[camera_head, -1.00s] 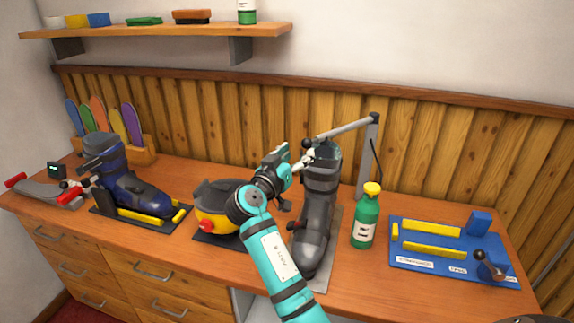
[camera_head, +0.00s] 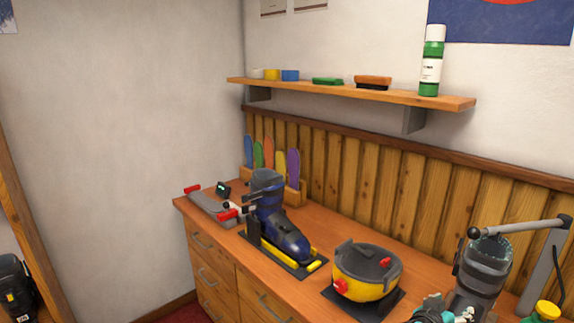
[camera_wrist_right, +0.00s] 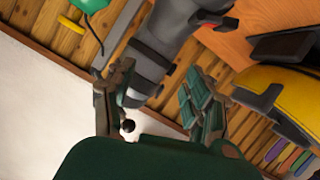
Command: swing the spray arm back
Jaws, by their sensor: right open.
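The spray arm (camera_head: 515,227) is a grey bar. It runs left from the top of a grey post (camera_head: 540,275) and ends in a dark knob (camera_head: 473,232) over the grey ski boot (camera_head: 482,278). My teal right gripper (camera_head: 432,311) is at the bottom edge, left of that boot and below the knob; the picture cuts it off. In the right wrist view my right gripper (camera_wrist_right: 160,103) is open, its fingers spread, with the grey boot (camera_wrist_right: 165,40) beyond them. A small black-and-white round piece (camera_wrist_right: 128,127) shows near the left finger; I cannot tell what it is. My left gripper is not visible.
A yellow pot (camera_head: 362,283) stands left of the grey boot; it also shows in the right wrist view (camera_wrist_right: 280,95). A blue boot (camera_head: 275,225) is clamped farther left. A green bottle with a yellow cap (camera_head: 547,309) is beside the post. A shelf (camera_head: 350,92) hangs above.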

